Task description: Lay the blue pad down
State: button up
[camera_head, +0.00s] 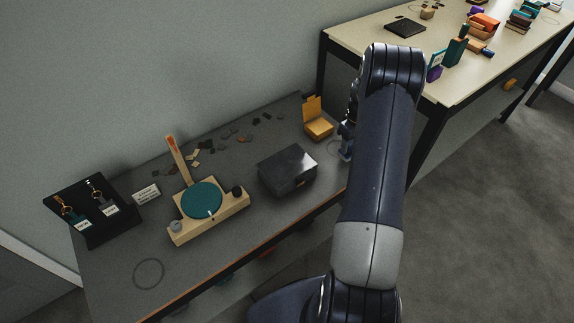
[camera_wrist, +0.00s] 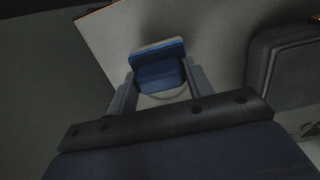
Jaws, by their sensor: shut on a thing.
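The blue pad (camera_wrist: 158,70) shows in the wrist view as a blue block with a thin pale edge along its top. My gripper (camera_wrist: 159,80) is shut on it, with a grey finger at either side. The pad is over the tabletop; I cannot tell whether it touches it. Part of a thin ring outline (camera_wrist: 165,96) shows on the surface just below the pad in this view. In the head view my gripper (camera_head: 346,142) is mostly hidden behind my arm, at the right end of the dark table (camera_head: 225,248), and the pad cannot be made out clearly.
A black box (camera_head: 288,169) stands left of my gripper, and a yellow chair-like stand (camera_head: 316,120) behind it. A pale table (camera_head: 465,78) stands at the right.

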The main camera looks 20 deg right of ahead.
jog(key=shift+f+b, duration=0.85)
jog(key=shift+f, duration=0.5)
jog(key=o, duration=1)
jog(key=shift+c, duration=0.2)
notch_tip(320, 180, up, 11)
jog(key=shift+f+p, duration=0.1)
jog(key=shift+p, duration=0.5)
jog(key=shift+f+b, duration=0.3)
jog(key=shift+f, duration=4.65)
